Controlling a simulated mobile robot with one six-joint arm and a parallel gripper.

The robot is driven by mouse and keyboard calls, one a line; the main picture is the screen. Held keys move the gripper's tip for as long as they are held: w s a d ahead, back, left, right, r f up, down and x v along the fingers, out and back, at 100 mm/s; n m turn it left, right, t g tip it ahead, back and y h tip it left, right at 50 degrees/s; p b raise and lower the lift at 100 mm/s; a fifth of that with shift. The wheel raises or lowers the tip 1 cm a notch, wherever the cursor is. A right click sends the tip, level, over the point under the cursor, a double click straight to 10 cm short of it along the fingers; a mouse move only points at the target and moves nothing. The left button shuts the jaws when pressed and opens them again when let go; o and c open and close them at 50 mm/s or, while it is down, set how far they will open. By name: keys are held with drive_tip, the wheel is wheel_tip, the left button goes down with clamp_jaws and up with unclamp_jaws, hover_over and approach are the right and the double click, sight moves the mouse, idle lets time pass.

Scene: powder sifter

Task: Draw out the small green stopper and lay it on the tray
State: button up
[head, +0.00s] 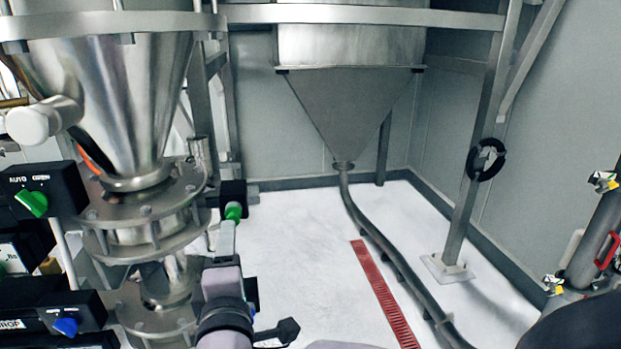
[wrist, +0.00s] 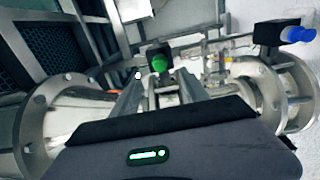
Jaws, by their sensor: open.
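The small green stopper (head: 233,211) sits at a small black block beside the steel sifter column in the head view. In the wrist view the green stopper (wrist: 159,63) shows as a round green end against the black block, ahead of the fingers and roughly between them. My gripper (head: 228,228) is just below the stopper in the head view. In the wrist view my gripper (wrist: 160,88) is open, with nothing seen held between its fingers. I cannot tell whether a finger touches the stopper. I cannot make out the tray in either view.
A steel cone and flanges (head: 140,215) stand close left of my gripper. Black switch boxes carry a green selector knob (head: 33,203) and a blue knob (head: 65,326). A hopper (head: 350,95) with a hose (head: 385,245) stands behind.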

drive_tip(key=x, duration=0.8)
drive_tip(key=shift+d+p, duration=0.1)
drive_tip(key=shift+p, duration=0.3)
idle(0.8)
clamp_jaws()
drive_tip(key=shift+s+f, duration=0.1)
drive_tip(key=shift+b+v, duration=0.4)
drive_tip(key=shift+v, duration=0.65)
drive_tip(key=shift+v, duration=1.85)
